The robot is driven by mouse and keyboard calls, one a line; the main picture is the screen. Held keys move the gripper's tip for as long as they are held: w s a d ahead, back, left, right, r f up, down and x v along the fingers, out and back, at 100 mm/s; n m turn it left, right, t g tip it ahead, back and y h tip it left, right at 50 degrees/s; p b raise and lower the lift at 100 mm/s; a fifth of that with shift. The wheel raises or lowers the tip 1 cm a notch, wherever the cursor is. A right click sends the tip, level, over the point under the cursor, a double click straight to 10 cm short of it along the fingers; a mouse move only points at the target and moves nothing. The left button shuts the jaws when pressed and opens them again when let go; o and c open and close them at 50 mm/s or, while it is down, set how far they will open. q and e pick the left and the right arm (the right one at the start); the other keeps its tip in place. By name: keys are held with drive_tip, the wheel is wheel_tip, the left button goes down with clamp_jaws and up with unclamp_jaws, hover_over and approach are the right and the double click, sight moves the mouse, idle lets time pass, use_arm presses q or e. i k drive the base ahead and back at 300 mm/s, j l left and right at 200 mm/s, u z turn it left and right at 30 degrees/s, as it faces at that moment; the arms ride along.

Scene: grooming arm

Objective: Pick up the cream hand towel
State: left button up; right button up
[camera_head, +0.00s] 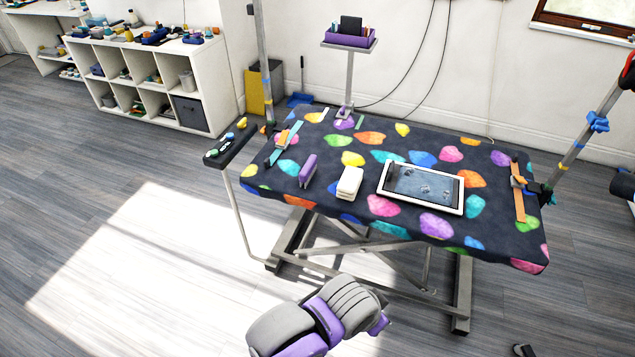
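The cream hand towel (350,183) is a small, pale folded stack. It lies on the grooming table (330,210), which has a dark cover with multicoloured leaf-like shapes. The towel is near the table's front edge, left of centre. It stands between a purple tool (307,170) on its left and a white-framed tray (423,187) on its right, with a narrow gap on each side. Its top and front are uncovered, and nothing is touching it from above.
Upright posts stand at the table's back left and right (578,145). A small dark shelf (232,143) juts out at left.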

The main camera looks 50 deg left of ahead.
sight(347, 188)
drive_tip(key=u, duration=1.55)
